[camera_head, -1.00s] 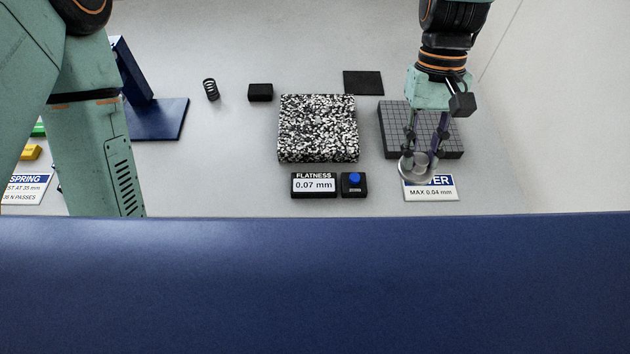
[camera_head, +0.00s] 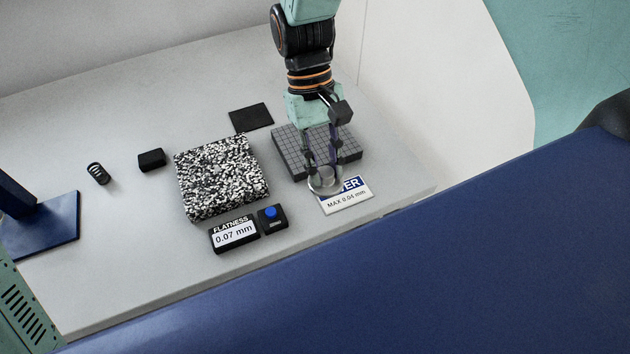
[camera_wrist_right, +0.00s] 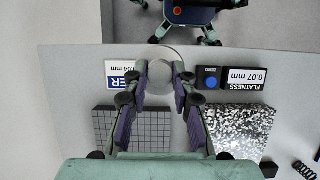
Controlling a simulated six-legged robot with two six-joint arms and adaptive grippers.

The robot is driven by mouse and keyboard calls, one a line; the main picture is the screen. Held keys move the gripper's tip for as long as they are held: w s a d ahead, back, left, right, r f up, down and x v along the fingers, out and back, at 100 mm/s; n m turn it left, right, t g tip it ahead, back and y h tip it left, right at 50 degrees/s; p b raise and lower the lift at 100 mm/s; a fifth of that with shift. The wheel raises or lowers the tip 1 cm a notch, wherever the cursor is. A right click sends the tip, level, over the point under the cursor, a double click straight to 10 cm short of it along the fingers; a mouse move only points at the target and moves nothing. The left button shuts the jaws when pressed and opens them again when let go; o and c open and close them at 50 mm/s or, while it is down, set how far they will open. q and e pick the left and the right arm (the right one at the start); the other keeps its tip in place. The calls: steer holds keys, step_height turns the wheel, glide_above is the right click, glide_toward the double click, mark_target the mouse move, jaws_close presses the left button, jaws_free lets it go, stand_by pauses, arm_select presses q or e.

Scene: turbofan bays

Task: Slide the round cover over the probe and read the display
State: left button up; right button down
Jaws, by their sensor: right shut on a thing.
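The round cover (camera_head: 325,186) is a silvery metal disc with a raised knob. My right gripper (camera_head: 323,170) is shut on it and holds it over the top edge of the white and blue cover sign, which reads "MAX 0.04 mm" (camera_head: 347,198). The right wrist view also shows the cover (camera_wrist_right: 160,72) between the fingers. The display (camera_head: 234,234) is labelled FLATNESS and reads 0.07 mm. Beside it is a black box with a blue button (camera_head: 271,213). The probe cannot be made out. My left gripper is out of view.
A speckled black and white block (camera_head: 221,177) stands behind the display. A grey gridded plate (camera_head: 290,147) lies behind the cover. A black pad (camera_head: 251,117), a black block (camera_head: 151,159), a spring (camera_head: 97,173) and a blue stand (camera_head: 50,226) are on the table.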

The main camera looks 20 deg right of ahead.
steer(key=shift+s+a+r, duration=0.1)
steer(key=shift+s+a, duration=0.05)
steer(key=shift+a, duration=0.05)
steer(key=shift+d, duration=0.2)
steer(key=shift+a, duration=0.15)
stand_by(0.4)
